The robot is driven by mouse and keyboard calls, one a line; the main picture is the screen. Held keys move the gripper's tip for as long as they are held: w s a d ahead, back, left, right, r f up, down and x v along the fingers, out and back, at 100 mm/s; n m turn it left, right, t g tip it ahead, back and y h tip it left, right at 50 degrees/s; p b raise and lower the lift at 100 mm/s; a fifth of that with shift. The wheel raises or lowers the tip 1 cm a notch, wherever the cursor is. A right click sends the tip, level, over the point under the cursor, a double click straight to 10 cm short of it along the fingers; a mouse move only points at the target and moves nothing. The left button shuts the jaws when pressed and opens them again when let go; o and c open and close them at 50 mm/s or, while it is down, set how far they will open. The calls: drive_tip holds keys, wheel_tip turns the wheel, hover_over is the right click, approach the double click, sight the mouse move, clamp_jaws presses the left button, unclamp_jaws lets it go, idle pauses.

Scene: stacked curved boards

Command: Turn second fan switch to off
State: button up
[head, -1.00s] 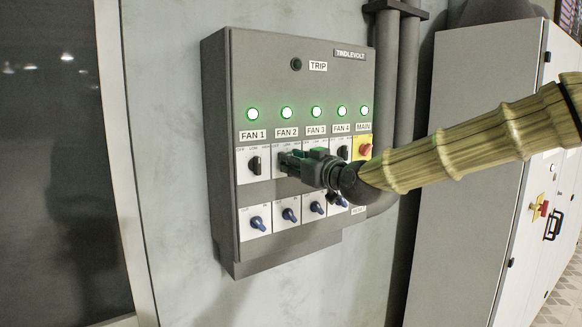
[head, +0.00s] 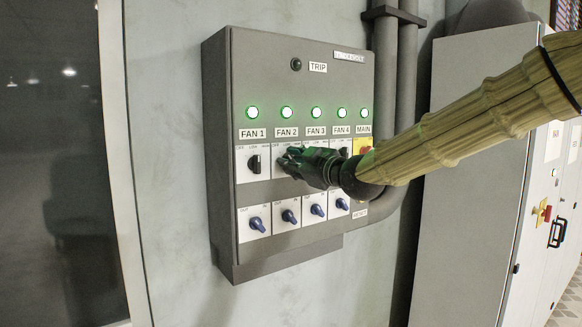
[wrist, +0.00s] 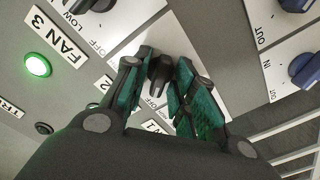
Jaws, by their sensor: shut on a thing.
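The grey wall panel (head: 300,80) has a row of black rotary switches under labels FAN 1 to FAN 4. The second fan switch sits below the FAN 2 label (head: 287,132), mostly hidden by my gripper (head: 288,162) in the head view. In the wrist view, its black knob (wrist: 158,72) sits between the two green fingers of my gripper (wrist: 162,66), which are closed on it. The knob's end lies near the OFF lettering, but its exact setting is hard to read. The FAN 2 lamp (head: 286,112) glows green.
The FAN 1 switch (head: 255,163) is close to the left. Blue IN/OUT knobs (head: 290,216) line the row below. Grey pipes (head: 385,60) and a tall cabinet (head: 460,200) stand to the right.

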drive_tip(key=shift+n, duration=0.3)
drive_tip(key=o, duration=0.7)
drive_tip(key=shift+w, duration=0.1)
drive_tip(key=b+v, duration=0.2)
drive_tip(key=v, duration=0.5)
